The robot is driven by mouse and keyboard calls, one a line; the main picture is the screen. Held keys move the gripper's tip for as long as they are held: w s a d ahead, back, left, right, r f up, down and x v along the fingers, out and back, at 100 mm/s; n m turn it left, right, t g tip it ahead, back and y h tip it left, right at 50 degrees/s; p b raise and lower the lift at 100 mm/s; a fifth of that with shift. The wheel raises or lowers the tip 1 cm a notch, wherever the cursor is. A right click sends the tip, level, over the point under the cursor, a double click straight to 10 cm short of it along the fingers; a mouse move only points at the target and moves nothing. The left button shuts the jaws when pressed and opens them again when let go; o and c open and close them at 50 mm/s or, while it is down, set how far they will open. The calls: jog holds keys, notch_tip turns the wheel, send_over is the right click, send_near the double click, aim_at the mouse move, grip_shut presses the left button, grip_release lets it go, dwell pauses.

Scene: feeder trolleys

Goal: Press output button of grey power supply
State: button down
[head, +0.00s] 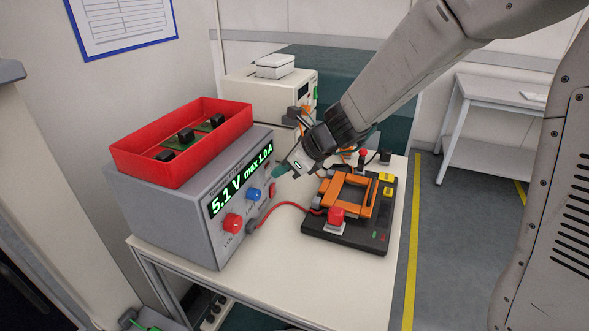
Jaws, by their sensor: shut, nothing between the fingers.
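The grey power supply (170,222) stands on the left of the white table. Its front display reads 5.1 V max 1.0 A in green. Below the display are a red knob (232,223) and a blue knob (254,195). A small red part (273,188) shows at the right end of the front; I cannot tell for sure whether it is the output button. My gripper (280,173) is shut and empty, its greenish tips close to the right end of the front panel, just above that red part. I cannot tell whether the tips touch the panel.
A red tray (243,120) with several dark parts sits on the supply. A red cable (285,207) runs to a black fixture (345,238) with an orange frame and red button. A beige device (240,92) stands behind. Bare table (255,262) lies in front.

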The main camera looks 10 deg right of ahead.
jog(key=shift+w+a, duration=0.1)
jog(key=shift+a, duration=0.1)
jog(key=shift+w+a, duration=0.2)
jog(key=shift+a, duration=0.15)
jog(key=shift+w+a+r, duration=0.15)
jog(key=shift+r, duration=0.05)
jog(key=s+d+r, duration=0.6)
jog(key=d, duration=0.3)
jog(key=shift+s+d+r, duration=0.25)
jog(key=shift+d+r, duration=0.1)
jog(key=shift+d, duration=0.05)
